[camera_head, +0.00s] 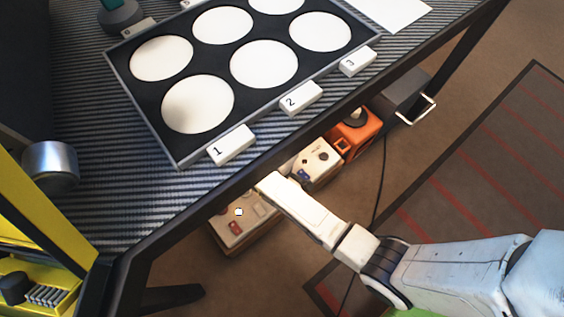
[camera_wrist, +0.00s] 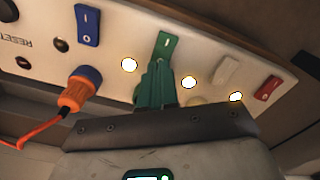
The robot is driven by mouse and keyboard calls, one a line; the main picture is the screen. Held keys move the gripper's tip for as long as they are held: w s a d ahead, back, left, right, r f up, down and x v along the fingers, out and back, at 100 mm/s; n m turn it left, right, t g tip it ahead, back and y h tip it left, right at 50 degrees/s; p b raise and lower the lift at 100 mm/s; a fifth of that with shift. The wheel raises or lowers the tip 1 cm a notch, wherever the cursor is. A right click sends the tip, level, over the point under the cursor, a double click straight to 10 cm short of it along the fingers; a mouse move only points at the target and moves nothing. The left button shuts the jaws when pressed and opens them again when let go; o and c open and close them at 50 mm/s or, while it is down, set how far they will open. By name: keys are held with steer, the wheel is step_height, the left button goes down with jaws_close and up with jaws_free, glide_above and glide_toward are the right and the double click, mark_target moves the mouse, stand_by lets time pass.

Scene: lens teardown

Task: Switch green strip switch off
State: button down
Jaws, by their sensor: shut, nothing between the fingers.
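In the wrist view, the green switch (camera_wrist: 166,44) sits on a cream panel (camera_wrist: 110,40) and bears an "I" mark at its upper end. My gripper (camera_wrist: 156,66) is shut and empty, its dark greenish fingers at the lower end of the green switch; I cannot tell whether they touch it. They hide part of the panel there. A lit lamp (camera_wrist: 129,65) is left of the fingers. In the head view, my white arm reaches to the cream strip (camera_head: 240,225) under the table, and the fingers and green switch are hidden.
A blue switch (camera_wrist: 87,25), a white switch (camera_wrist: 227,69) and a red switch (camera_wrist: 268,88) flank the green one. An orange cable plug (camera_wrist: 79,90) sticks out at left. The table (camera_head: 110,190) overhangs the strip. An orange box (camera_head: 360,130) stands behind it.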

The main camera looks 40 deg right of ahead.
steer(key=shift+f+b, duration=0.5)
steer(key=shift+f, duration=0.45)
stand_by(0.4)
step_height(320, 180, up, 7)
steer(key=p, duration=0.8)
steer(key=shift+r, duration=0.1)
stand_by(0.7)
